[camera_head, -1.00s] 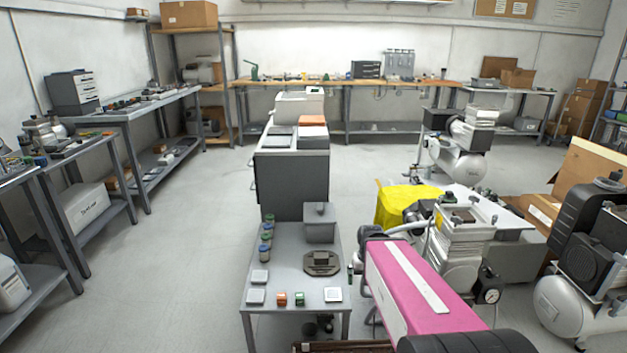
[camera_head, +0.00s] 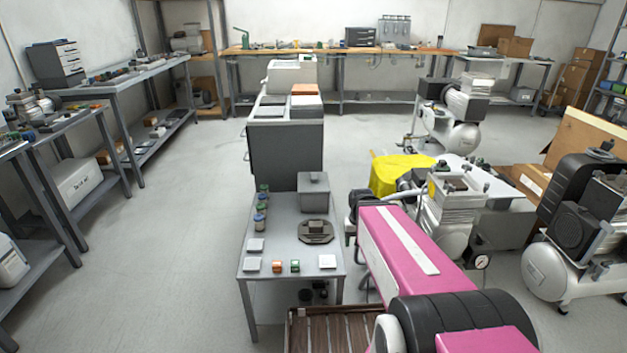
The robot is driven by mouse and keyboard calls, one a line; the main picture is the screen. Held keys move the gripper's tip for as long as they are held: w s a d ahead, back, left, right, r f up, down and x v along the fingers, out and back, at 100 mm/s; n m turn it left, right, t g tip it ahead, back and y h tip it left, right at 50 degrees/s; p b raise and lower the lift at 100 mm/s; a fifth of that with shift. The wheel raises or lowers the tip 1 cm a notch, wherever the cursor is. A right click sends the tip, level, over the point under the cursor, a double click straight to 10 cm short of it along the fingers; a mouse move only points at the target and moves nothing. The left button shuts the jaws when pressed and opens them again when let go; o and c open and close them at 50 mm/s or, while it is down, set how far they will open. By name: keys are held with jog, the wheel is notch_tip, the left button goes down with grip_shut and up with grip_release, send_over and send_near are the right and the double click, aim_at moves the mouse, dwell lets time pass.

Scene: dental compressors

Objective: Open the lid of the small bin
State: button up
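The small bin is a grey box (camera_head: 313,194) at the back right of the low grey table (camera_head: 284,222) in the head view. A flat lid with a small knob sits on its top and looks closed. My pink arm (camera_head: 395,245) with a white stripe reaches from the lower right toward the table's right side. Its far end is dark and lies right of the bin, apart from it in the picture. My gripper cannot be made out; the arm or the table edge may hide it.
A dark octagonal piece (camera_head: 316,232) lies in front of the bin. Jars (camera_head: 261,214) line the table's left side; small blocks sit along its front. A grey cabinet (camera_head: 286,150) stands behind. Compressors (camera_head: 450,205) crowd the right. The floor left is clear.

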jog(key=w+a+r, duration=0.3)
jog(key=w, duration=0.9)
jog(key=w+a+r, duration=0.2)
jog(key=w+a, duration=0.1)
jog(key=w, duration=0.9)
notch_tip(320, 180, up, 9)
send_over(313, 175)
notch_tip(313, 175, down, 11)
jog(key=shift+d+f, duration=0.1)
grip_shut()
